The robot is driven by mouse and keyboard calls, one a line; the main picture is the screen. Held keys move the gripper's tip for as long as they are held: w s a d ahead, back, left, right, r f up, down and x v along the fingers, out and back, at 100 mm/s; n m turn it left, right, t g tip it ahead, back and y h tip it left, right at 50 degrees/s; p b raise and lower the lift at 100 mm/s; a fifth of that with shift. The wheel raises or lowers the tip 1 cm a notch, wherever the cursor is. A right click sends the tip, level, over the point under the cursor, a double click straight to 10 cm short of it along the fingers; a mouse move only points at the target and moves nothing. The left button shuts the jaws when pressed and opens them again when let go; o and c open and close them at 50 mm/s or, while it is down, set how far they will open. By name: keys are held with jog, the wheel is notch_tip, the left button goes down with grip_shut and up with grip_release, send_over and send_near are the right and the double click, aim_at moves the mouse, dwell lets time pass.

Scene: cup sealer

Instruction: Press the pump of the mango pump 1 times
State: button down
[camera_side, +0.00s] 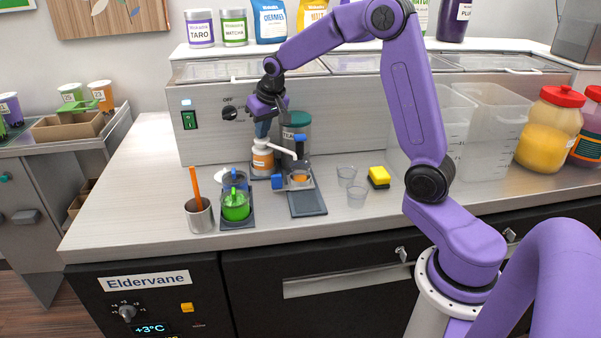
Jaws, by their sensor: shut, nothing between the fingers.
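The mango pump (263,159) is a white bottle with an orange label and a white pump head, standing on a dark mat at the back middle of the counter. Its white spout reaches to the right, over a cup with orange contents (299,177) in a blue and grey holder. My gripper (262,131) is shut, points down and is right above the pump head. Its fingertips look to be at or just over the head; I cannot tell whether they touch. The gripper partly hides the top of the pump.
The counter's left is free.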

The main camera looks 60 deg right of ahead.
jog(key=shift+r, duration=1.35)
jog(key=shift+r, duration=0.1)
notch_tip(320, 180, up, 6)
jog(key=shift+f, duration=0.1)
jog(key=shift+a, duration=0.1)
dwell(0.3)
jog(key=s+a+f+n+g+y, duration=0.15)
jog(key=s+a+n, duration=0.25)
jog(key=s+a, duration=0.4)
jog(key=s+a+f+n+g+y, duration=0.1)
jog(key=s+a+f+n, duration=0.2)
jog(key=s+a, duration=0.45)
jog(key=s+f+n+g, duration=0.1)
jog(key=s+f+n, duration=0.2)
jog(key=s, duration=0.8)
jog(key=s+f+n, duration=0.3)
jog(key=s+n, duration=0.2)
jog(key=s, duration=0.7)
jog(key=shift+d+n+g+h, duration=0.3)
jog(key=shift+d+g+h, duration=0.05)
jog(key=shift+d+h, duration=0.1)
